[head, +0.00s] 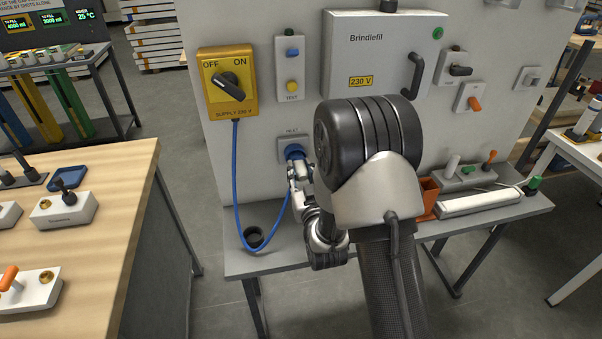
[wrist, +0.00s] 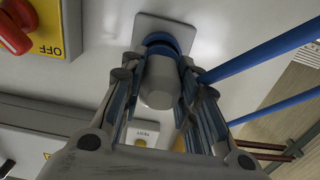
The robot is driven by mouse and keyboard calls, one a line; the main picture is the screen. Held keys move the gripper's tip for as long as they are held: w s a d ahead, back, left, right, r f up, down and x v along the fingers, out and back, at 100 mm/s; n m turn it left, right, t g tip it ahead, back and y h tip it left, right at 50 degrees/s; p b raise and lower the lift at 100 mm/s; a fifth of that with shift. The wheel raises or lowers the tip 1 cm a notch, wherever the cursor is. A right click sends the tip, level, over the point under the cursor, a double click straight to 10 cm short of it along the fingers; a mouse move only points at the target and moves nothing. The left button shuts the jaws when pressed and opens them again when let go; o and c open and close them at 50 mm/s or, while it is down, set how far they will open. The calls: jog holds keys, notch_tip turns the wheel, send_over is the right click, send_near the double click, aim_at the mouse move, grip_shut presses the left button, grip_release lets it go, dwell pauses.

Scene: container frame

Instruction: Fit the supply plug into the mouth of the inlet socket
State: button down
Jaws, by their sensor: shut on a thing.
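The inlet socket (head: 284,142) is a grey square plate on the upright panel, under an INLET label. It also shows at the top of the wrist view (wrist: 145,27). My gripper (head: 295,170) is at the socket, its fingers pointing at the panel. In the wrist view my gripper (wrist: 157,72) is shut around the supply plug (wrist: 158,85), a pale grey rounded body. The plug is lined up with the socket, and its far end meets a blue ring there. How deep it sits is hidden. The blue cable (head: 238,200) hangs in a loop from the supply switch towards my gripper.
The yellow supply switch box (head: 227,80) is at the upper left of the panel. A wooden bench (head: 110,205) stands at left. My arm hides the panel's middle.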

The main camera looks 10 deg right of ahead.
jog(key=shift+w+r, duration=0.15)
jog(key=shift+w, duration=0.5)
dwell(0.7)
jog(key=c, duration=1.1)
grip_release()
jog(key=shift+f, duration=0.2)
jog(key=s, duration=0.7)
jog(key=shift+s, duration=0.25)
jog(key=s+p, duration=0.6)
jog(key=shift+r, duration=0.1)
